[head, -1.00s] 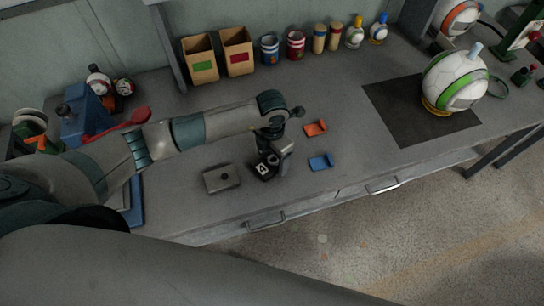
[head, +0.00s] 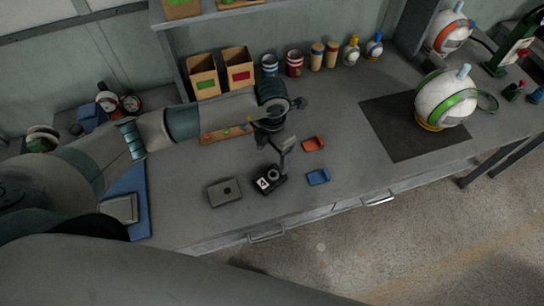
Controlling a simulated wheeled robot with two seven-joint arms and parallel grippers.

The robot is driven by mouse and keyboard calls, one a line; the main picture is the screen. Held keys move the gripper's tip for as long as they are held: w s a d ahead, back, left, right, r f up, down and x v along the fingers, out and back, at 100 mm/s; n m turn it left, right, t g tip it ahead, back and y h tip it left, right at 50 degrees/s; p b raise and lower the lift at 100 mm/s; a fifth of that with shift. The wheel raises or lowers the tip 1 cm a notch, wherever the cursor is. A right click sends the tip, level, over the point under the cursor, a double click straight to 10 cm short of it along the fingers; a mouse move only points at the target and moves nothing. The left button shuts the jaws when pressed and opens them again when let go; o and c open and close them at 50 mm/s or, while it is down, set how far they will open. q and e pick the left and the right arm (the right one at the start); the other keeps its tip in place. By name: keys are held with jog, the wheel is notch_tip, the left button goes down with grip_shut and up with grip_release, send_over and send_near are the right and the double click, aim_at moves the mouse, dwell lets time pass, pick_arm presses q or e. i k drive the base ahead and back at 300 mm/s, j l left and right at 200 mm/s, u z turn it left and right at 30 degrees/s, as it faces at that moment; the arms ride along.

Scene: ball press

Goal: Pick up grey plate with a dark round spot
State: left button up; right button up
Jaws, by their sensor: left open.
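The grey plate (head: 225,192) with a dark round spot lies flat on the bench near its front edge, left of the middle. My left gripper (head: 284,147) is to the right of the plate and farther back, above the bench and apart from the plate. It is open and points down, with nothing seen between its fingers. My right gripper is not in view.
A small black device (head: 268,179) with a white label sits just right of the plate. A dark mat (head: 395,125) and a white-green ball (head: 446,100) are beyond. Cardboard boxes (head: 203,78) stand behind.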

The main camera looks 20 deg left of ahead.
aim_at(222, 194)
jog(key=u, duration=1.1)
